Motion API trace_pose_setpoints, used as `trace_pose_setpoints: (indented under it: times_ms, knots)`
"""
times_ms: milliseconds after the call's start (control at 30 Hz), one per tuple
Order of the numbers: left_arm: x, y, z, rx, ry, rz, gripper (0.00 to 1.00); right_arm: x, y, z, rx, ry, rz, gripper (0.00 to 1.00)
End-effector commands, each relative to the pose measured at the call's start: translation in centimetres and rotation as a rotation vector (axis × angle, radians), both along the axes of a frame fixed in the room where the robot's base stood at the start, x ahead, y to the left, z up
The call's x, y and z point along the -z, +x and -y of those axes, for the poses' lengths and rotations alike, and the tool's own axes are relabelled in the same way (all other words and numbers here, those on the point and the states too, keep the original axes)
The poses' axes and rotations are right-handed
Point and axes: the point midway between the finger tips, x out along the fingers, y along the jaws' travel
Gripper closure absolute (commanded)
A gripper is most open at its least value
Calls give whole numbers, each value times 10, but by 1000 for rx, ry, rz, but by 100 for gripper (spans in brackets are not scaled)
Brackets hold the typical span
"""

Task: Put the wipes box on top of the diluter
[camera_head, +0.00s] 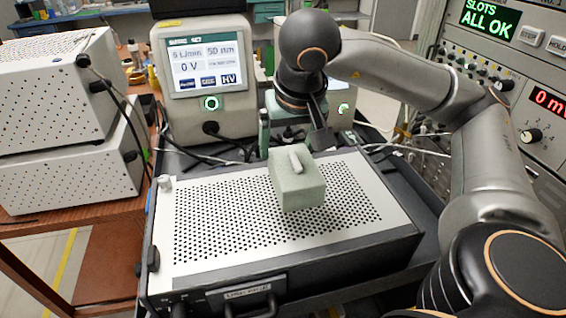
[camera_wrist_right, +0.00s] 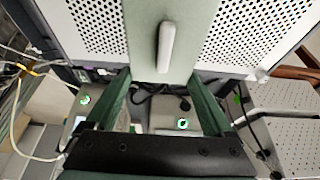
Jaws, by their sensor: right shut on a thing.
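The wipes box (camera_head: 300,191) is a pale green block with a white wipe standing out of its top. It is over the perforated white top of a dark-framed unit (camera_head: 190,215), which I take to be the diluter; its front label is too small to read surely. My right gripper (camera_head: 293,143) is shut on the wipes box from its far side. I cannot tell whether the box touches the perforated top. In the right wrist view the box (camera_wrist_right: 190,40) lies between the green fingers of the gripper (camera_wrist_right: 160,76). My left gripper is not in view.
A grey instrument with a screen (camera_head: 208,65) stands behind the perforated unit, with cables around it. Two stacked perforated white boxes (camera_head: 60,110) stand on a wooden table at left. A rack panel with displays (camera_head: 500,70) is at right. The perforated top is clear around the box.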

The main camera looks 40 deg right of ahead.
Motion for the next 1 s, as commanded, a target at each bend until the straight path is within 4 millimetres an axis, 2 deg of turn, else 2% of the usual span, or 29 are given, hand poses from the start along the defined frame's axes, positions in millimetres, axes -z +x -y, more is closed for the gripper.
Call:
trace_pose_setpoints:
  times_ms: [300, 500, 933, 967, 1000]
  knots:
    - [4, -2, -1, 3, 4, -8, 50, 27, 20, 8, 0, 0, -1, 77]
    - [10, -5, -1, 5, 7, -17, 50, 54, 20, 8, 0, -1, 0, 77]
    - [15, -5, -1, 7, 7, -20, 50, 61, 20, 7, 0, 0, 1, 77]
    - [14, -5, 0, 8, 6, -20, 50, 61, 20, 7, 0, 0, 0, 12]
    - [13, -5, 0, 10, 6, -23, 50, 59, 20, 7, 0, 0, 0, 8]
